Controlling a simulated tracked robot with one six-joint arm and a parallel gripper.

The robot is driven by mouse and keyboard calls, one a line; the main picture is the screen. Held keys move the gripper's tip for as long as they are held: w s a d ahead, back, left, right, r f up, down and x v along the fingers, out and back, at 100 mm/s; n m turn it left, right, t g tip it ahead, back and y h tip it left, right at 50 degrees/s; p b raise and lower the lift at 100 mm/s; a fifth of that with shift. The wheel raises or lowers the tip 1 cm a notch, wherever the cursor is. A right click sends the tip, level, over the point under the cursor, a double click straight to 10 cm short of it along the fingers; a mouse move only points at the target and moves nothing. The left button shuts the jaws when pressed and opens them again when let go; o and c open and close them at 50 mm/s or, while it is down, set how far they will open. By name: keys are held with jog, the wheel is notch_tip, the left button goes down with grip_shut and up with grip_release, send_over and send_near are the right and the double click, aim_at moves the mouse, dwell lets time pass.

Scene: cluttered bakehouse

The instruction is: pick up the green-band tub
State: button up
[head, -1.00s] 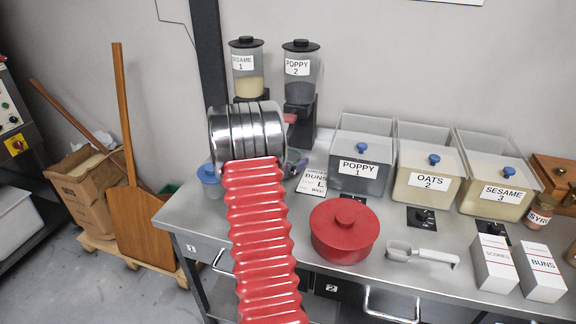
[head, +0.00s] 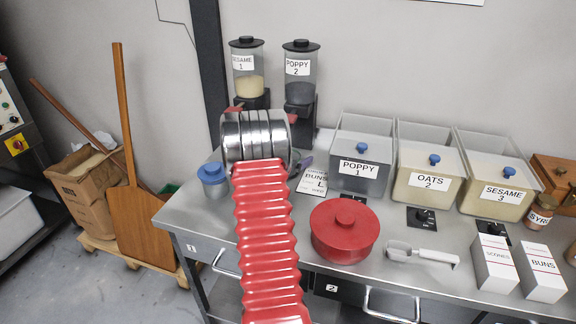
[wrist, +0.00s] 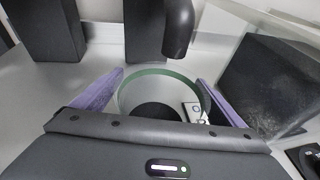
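The green-band tub (wrist: 158,73) is a round, open-topped tub with a green band around its rim, seen in the wrist view with a dark inside. My gripper (wrist: 160,80) is open, with one purple finger on the left of the tub and one on the right. Gaps seem to show between fingers and rim, but contact low down is hidden by the gripper's body. In the head view my red-sleeved arm hides the tub and most of the gripper; only a bit of purple finger shows by the label card.
A black spout (wrist: 178,28) hangs close over the tub's far side. The sesame (head: 247,62) and poppy (head: 301,68) dispensers stand behind. The poppy bin (head: 357,180) is close on the right. A blue-lidded tub (head: 213,181) stands left, a red lidded pot (head: 344,238) in front right.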

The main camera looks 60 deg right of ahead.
jog(key=c, duration=1.1)
jog(key=shift+r, duration=0.2)
jog(key=shift+c, duration=0.2)
jog(key=shift+r, duration=0.3)
jog(key=shift+a+r, duration=0.2)
jog(key=a, duration=1.3)
jog(key=shift+w, duration=0.3)
notch_tip(320, 180, up, 14)
jog(key=shift+d+f, duration=0.15)
jog(key=shift+d, duration=0.05)
